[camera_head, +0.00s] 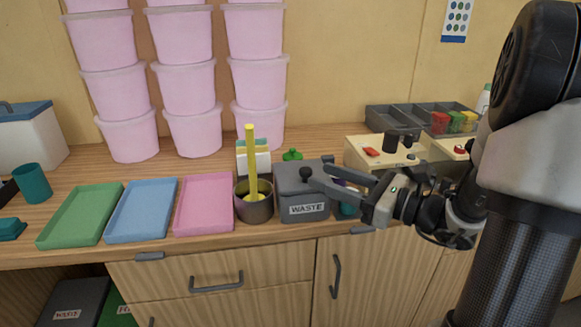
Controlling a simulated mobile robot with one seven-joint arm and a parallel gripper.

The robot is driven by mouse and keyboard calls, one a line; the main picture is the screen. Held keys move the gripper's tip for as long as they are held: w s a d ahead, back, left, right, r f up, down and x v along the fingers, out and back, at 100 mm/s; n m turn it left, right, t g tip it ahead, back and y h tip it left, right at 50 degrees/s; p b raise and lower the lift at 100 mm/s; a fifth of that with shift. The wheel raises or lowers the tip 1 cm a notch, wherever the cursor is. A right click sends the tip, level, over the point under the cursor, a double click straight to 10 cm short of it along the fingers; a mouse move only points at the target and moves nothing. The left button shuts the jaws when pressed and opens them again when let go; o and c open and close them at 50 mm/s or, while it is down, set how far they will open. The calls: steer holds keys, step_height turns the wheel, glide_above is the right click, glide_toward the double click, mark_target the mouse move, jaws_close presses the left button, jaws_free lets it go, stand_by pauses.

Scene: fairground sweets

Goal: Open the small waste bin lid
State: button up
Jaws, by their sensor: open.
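The small waste bin (290,207) is a grey box labelled WASTE, standing on the counter near its front edge. Its grey lid (288,178) looks shut, with a dark round knob (306,173) on top toward the front. My gripper (319,175) comes in from the right with its jaws apart, its fingertips at the right of the knob in the picture. Whether the fingers touch the knob or the lid cannot be told. The arm and fingers hide part of the bin's right side.
A dark cup (254,208) with a yellow stick stands close left of the bin. Pink, blue and green trays (203,226) lie further left. A cream box (377,152) with buttons stands behind my gripper at the right. Stacked pink tubs (259,78) stand at the back.

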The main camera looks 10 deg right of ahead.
mark_target(291, 176)
steer(key=b+x, duration=0.1)
steer(key=x, duration=0.9)
steer(key=shift+c, duration=0.3)
jaws_close()
